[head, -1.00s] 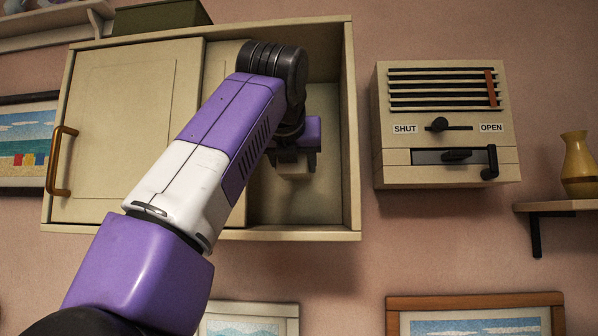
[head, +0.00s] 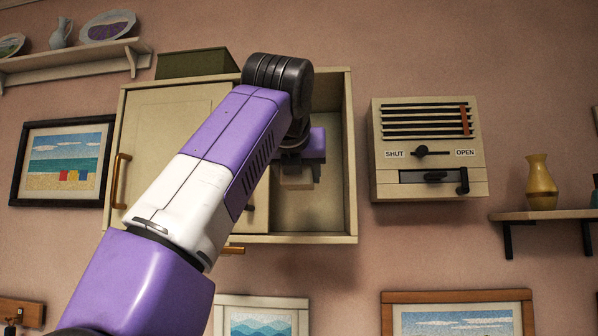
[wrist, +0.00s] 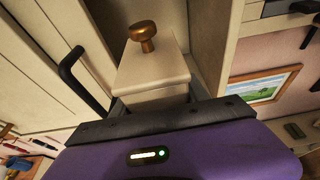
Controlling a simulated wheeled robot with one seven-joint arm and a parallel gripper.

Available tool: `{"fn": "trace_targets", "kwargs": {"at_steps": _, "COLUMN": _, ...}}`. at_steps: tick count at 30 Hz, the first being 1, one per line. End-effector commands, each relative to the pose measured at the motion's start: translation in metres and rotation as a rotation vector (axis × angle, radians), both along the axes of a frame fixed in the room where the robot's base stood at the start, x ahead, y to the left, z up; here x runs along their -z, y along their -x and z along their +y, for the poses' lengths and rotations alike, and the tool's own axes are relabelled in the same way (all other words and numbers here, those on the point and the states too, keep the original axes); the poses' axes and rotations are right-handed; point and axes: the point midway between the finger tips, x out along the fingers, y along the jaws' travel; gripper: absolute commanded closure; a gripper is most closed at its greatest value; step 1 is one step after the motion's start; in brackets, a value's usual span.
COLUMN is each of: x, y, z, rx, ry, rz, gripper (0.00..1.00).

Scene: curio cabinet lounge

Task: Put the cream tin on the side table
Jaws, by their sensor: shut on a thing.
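The cream tin (wrist: 152,72) is a square cream box with a lid and a brown round knob on top. My gripper (wrist: 150,102) is shut on it, seen in the wrist view. In the head view the tin (head: 297,180) hangs below my gripper (head: 298,168), in front of or inside the open right part of the wall cabinet (head: 349,150); I cannot tell how deep. My arm hides part of the tin and cabinet. No side table is recognisable in these frames.
The cabinet's sliding door (head: 165,150) covers its left side. A cream box with a SHUT/OPEN slider (head: 428,150) hangs to the right. A shelf with a yellow vase (head: 541,182) is further right. A dark green box (head: 197,63) sits on top of the cabinet.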

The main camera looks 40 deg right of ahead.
Motion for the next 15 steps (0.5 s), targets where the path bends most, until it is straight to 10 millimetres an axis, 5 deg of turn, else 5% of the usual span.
{"fn": "trace_targets", "kwargs": {"at_steps": 15, "x": 0.061, "y": 0.009, "z": 0.018, "rx": -0.063, "ry": -0.002, "rz": 0.001, "gripper": 1.0}}
